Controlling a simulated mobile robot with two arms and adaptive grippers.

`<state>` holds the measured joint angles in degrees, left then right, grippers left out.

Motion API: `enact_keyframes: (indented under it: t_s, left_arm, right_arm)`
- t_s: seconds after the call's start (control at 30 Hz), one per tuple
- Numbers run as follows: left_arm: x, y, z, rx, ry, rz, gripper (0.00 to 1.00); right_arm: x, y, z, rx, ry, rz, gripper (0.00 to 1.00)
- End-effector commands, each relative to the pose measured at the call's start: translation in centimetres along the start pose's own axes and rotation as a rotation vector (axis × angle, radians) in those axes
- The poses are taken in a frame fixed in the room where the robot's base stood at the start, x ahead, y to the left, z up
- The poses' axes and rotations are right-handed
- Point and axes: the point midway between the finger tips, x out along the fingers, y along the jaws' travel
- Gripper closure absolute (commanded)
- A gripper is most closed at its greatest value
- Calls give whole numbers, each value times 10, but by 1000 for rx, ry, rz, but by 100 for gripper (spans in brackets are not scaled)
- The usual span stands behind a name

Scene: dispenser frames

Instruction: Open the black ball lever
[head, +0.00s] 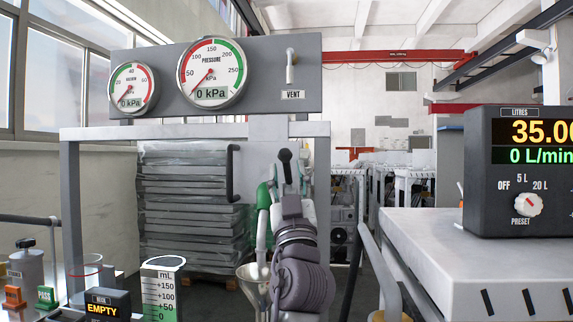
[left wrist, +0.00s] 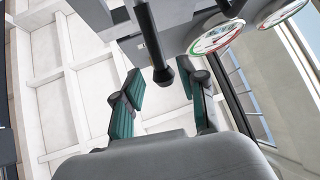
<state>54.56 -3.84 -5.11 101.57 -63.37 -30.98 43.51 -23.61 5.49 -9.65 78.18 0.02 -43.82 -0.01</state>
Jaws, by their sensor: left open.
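The black ball lever (head: 285,156) hangs below the gauge panel in the head view, its dark ball just above my left gripper. In the left wrist view the ball (left wrist: 163,75) sits at the end of a dark rod coming from the top. My left gripper (head: 287,182) is open, with its fingers pointing up toward the lever. In the left wrist view the gripper's fingers (left wrist: 168,85) stand on either side of the ball, with gaps visible. Whether the ball is fully between them in depth is unclear. My right gripper is not in view.
A panel carries two gauges, including the pressure gauge (head: 211,73), both reading 0 kPa, and a VENT lever (head: 291,67). A metal funnel (head: 250,281) is beside my left arm. A litres meter (head: 520,170) stands on a bench at right. A graduated container (head: 163,288) is lower left.

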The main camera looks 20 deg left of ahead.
Motion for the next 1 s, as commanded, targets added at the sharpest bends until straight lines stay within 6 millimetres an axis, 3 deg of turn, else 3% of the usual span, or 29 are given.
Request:
enact_keyframes:
  t_s: [0.2,0.4,1.0]
  left_arm:
    - [-50,1,0,-3,-1,1,59]
    - [-77,0,-2,-2,1,1,59]
    - [-84,0,-3,-1,4,1,59]
  right_arm:
    - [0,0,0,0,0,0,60]
    - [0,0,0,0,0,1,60]
    - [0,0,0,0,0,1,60]
